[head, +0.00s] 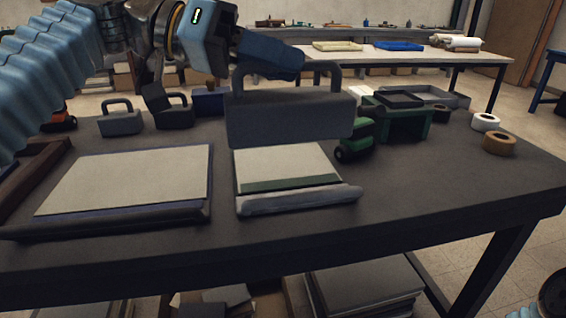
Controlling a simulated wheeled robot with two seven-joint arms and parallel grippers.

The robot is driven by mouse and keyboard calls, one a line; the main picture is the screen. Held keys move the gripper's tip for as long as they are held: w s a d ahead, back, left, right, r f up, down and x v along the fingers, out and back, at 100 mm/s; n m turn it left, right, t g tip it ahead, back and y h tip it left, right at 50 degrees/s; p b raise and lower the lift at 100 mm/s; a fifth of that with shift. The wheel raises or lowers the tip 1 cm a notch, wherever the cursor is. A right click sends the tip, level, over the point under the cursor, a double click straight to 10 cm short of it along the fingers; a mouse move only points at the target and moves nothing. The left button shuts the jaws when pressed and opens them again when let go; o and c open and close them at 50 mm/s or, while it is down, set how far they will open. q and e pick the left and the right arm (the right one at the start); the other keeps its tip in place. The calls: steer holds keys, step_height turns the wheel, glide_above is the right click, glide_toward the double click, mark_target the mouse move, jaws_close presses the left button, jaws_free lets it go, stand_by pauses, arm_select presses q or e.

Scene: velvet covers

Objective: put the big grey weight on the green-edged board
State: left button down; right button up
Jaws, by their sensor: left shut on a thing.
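The big grey weight (290,120) is a wide block with a loop handle. My left gripper (288,72) is shut on its handle from above, and the weight hangs upright. The green-edged board (285,163) lies on the dark table, pale with a dark green strip along its near side and a grey bar in front. The weight overlaps the board's far edge in the picture and hides it. I cannot tell how high above the board the weight is. My right gripper is not in view; part of my right arm shows at the bottom right corner.
A larger pale board with a blue edge (130,180) lies to the left. Smaller handled weights (121,122) stand behind it. A green wheeled object (363,132) stands close to the weight's right. Tape rolls (499,144) lie far right. The table's front right is bare.

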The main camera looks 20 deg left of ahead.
arm_select(q)
steer(key=shift+w+a+r, duration=0.1)
steer(key=shift+w+r, duration=0.05)
steer(key=shift+w, duration=0.05)
steer(key=w+a+f, duration=0.4)
steer(key=w+f, duration=0.7)
steer(key=f, duration=0.1)
steer(key=shift+w+a+f, duration=0.25)
steer(key=shift+w+a, duration=0.1)
steer(key=shift+a, duration=0.05)
steer(key=c, duration=1.5)
jaws_free()
steer(key=shift+f, duration=0.35)
steer(key=o, duration=0.5)
steer(key=shift+r, duration=0.1)
steer(key=shift+c, duration=0.2)
steer(key=v, duration=1.2)
steer(key=shift+w+p, duration=0.2)
steer(key=shift+p, duration=0.25)
